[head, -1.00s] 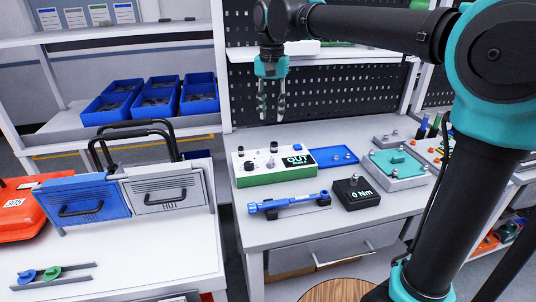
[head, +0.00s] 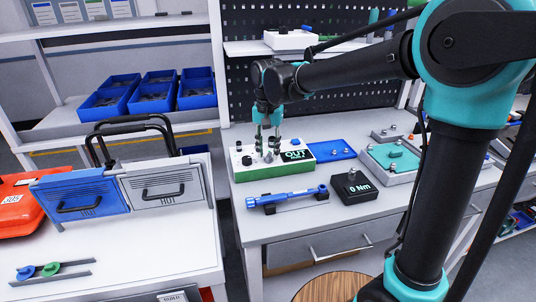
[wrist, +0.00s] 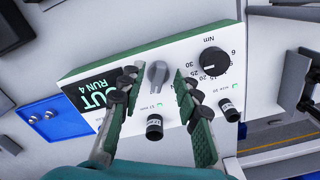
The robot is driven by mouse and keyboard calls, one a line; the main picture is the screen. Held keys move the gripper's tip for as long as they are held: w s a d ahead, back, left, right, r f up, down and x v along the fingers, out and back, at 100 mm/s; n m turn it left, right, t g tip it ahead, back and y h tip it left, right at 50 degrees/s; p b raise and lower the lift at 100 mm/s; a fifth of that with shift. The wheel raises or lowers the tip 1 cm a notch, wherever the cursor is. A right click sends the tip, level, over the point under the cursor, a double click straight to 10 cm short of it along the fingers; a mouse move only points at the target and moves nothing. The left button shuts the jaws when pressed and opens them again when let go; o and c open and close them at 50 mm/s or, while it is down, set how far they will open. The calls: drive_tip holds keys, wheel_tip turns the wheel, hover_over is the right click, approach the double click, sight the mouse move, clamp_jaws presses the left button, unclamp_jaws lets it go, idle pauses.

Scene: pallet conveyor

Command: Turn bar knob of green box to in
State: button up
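The green box (head: 280,175) has a green base and a white top panel, and sits on the workbench. Its display (wrist: 99,90) reads OUT and RUN 4. The grey bar knob (wrist: 158,74) stands on the panel beside the display in the wrist view. My gripper (wrist: 153,79) is open, with one finger on each side of the bar knob and visible gaps to it. In the head view my gripper (head: 267,150) is low over the box, pointing down, and partly hides the knob.
A black dial (wrist: 213,61) marked Nm and two black push buttons stand on the same panel. A blue tray (head: 330,150) is just right of the box. A blue torque wrench (head: 287,196) and a black 0 Nm box (head: 354,187) lie in front.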

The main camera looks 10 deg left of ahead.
drive_tip(key=shift+f, duration=0.75)
drive_tip(key=shift+c, duration=0.3)
clamp_jaws()
drive_tip(key=shift+n, duration=0.3)
drive_tip(key=n, duration=0.5)
drive_tip(key=shift+d+n, duration=0.3)
drive_tip(key=n, duration=0.5)
drive_tip(key=shift+w+d+n, duration=0.15)
drive_tip(key=shift+d+n, duration=0.05)
drive_tip(key=shift+n, duration=0.1)
